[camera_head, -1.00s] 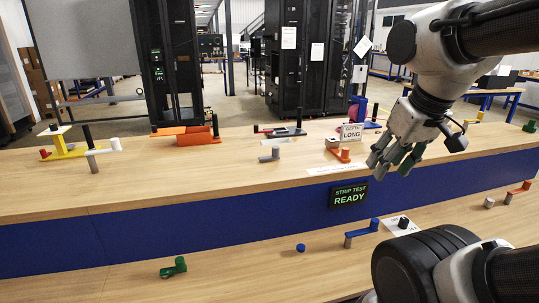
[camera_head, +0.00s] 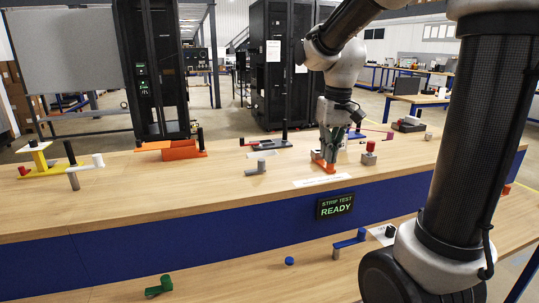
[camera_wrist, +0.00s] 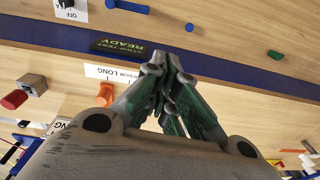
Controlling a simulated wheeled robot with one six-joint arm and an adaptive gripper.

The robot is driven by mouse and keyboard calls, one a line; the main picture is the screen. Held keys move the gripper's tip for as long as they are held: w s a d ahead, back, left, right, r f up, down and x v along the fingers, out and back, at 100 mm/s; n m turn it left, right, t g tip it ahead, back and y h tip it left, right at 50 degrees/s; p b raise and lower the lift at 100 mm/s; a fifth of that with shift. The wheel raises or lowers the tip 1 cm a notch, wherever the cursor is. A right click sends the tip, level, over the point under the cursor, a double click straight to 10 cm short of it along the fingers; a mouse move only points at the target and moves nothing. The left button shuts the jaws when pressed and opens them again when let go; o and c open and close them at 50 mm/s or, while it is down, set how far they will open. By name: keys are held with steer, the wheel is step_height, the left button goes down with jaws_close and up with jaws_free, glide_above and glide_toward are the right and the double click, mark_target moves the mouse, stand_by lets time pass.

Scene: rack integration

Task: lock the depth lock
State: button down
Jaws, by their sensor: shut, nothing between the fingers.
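My gripper (camera_head: 331,150) points down at the orange part (camera_head: 325,165) on the upper bench; its fingers are closed together, with nothing seen between them. A grey block (camera_head: 369,160) with a red knob (camera_head: 370,147) stands right of the gripper; the red knob also shows in the wrist view (camera_wrist: 15,100). I cannot tell which of these is the depth lock. Contact is unclear.
A green-lettered STRIP TEST READY display (camera_head: 335,205) is on the blue front panel. A grey lever (camera_head: 262,165) stands left of the gripper, with bare wood between. Blue and green levers (camera_head: 160,287) lie on the lower shelf. Dark racks stand behind.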

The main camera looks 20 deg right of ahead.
steer(key=w+a+f+m, duration=0.1)
steer(key=w, duration=0.7)
steer(key=w+f+m+g, duration=0.1)
steer(key=w+f+m, duration=0.1)
steer(key=w, duration=0.6)
steer(key=w+a+f+m+g+y, duration=0.1)
steer(key=w+f+m, duration=0.1)
steer(key=w, duration=0.5)
steer(key=shift+w+a, duration=0.3)
steer(key=shift+w, duration=0.1)
step_height(320, 180, up, 6)
steer(key=w+a+m, duration=0.1)
steer(key=w+m, duration=0.2)
steer(key=m, duration=0.1)
steer(key=shift+a+m+y, duration=0.2)
steer(key=shift+m+y, duration=0.1)
steer(key=shift+y, duration=0.1)
steer(key=shift+f, duration=0.1)
steer(key=x, duration=1)
steer(key=shift+s, duration=0.25)
steer(key=shift+s+a, duration=0.8)
steer(key=shift+a, duration=0.25)
steer(key=shift+s+a, duration=0.4)
steer(key=shift+a, duration=0.1)
steer(key=shift+s, duration=0.1)
